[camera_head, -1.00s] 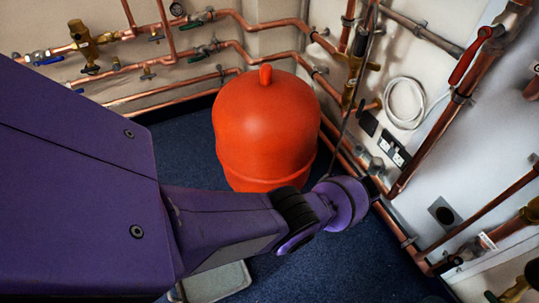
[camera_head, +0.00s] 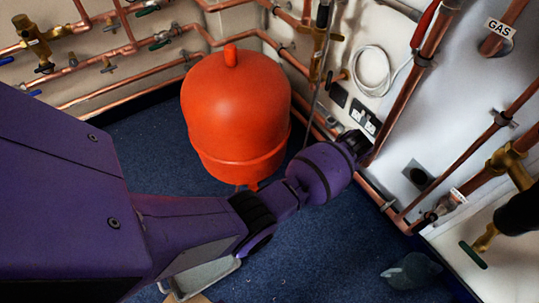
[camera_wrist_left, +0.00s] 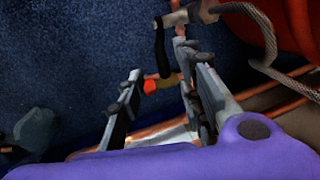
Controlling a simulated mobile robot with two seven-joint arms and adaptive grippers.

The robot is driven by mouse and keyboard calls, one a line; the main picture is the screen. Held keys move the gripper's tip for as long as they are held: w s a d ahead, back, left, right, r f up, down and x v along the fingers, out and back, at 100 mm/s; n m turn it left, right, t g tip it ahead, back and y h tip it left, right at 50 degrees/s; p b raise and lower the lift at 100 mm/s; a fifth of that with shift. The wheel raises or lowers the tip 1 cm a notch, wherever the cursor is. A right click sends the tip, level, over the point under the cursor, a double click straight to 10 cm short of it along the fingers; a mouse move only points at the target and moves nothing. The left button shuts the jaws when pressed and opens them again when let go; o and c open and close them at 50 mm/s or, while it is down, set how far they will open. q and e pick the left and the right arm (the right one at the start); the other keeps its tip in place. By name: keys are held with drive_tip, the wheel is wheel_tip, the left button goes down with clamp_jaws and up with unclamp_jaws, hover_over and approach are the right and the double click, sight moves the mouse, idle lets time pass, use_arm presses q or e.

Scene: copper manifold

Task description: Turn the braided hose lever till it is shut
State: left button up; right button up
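In the left wrist view, a black lever (camera_wrist_left: 160,48) hangs from a grey metal fitting (camera_wrist_left: 183,17). The braided hose (camera_wrist_left: 262,28) leaves that fitting and loops to the right. My left gripper (camera_wrist_left: 170,80) is open, its two fingers apart with nothing clearly held between them. The lever lies just beyond the fingertips; I cannot tell whether it touches them. In the head view, a thin grey hose line (camera_head: 318,85) runs down behind my left wrist. The left fingers and the lever cannot be made out there. My right gripper is not in view.
An orange-red tank (camera_head: 235,115) stands beside my left forearm. Copper pipes (camera_head: 402,105) line both walls, with a brass valve (camera_head: 510,165) at right. A white cable coil (camera_head: 372,70) hangs on the wall.

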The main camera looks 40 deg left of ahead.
use_arm(q)
drive_tip(key=shift+v, duration=1.4)
drive_tip(key=shift+w, duration=0.1)
